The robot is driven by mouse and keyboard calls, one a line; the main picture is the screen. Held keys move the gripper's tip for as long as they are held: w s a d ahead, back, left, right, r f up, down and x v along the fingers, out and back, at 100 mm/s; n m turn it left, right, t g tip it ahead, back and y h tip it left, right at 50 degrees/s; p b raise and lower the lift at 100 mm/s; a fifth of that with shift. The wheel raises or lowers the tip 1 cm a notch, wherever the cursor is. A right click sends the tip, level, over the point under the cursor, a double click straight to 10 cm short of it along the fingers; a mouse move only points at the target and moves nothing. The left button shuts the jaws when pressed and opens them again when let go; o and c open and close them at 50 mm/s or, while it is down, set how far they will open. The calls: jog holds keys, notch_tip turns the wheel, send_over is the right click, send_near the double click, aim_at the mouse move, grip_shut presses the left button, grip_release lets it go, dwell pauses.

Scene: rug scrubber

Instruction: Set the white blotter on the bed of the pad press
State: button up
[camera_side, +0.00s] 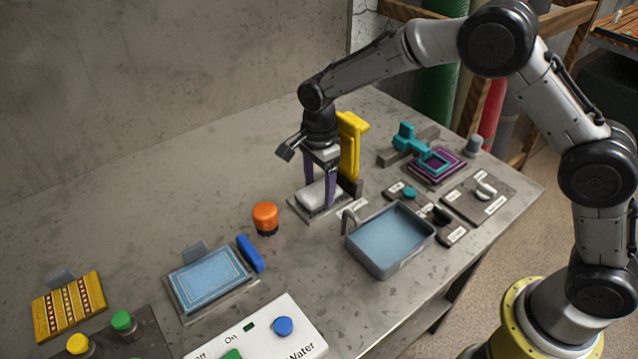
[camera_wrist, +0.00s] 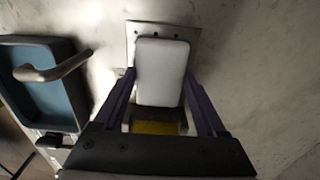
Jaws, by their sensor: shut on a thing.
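The white blotter (camera_side: 312,196) is a pale, thick rectangular pad with rounded edges. My gripper (camera_side: 320,200) points down, with its two purple fingers shut on the blotter's sides. The blotter (camera_wrist: 162,62) also shows between the fingers in the wrist view. It is over the grey bed plate (camera_side: 300,209) of what looks like the pad press, whose yellow upright part (camera_side: 351,145) stands raised just behind. The plate's rim (camera_wrist: 145,29) shows beyond the blotter. The blotter looks level and low over the plate; I cannot tell whether it touches.
A water-filled tray (camera_side: 388,240) with a tap stands close at the right. An orange-topped knob (camera_side: 265,217) stands at the left. The back-left tabletop is clear.

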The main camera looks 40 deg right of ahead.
jog(key=shift+f, duration=0.1)
jog(key=o, duration=1.2)
notch_tip(320, 180, up, 14)
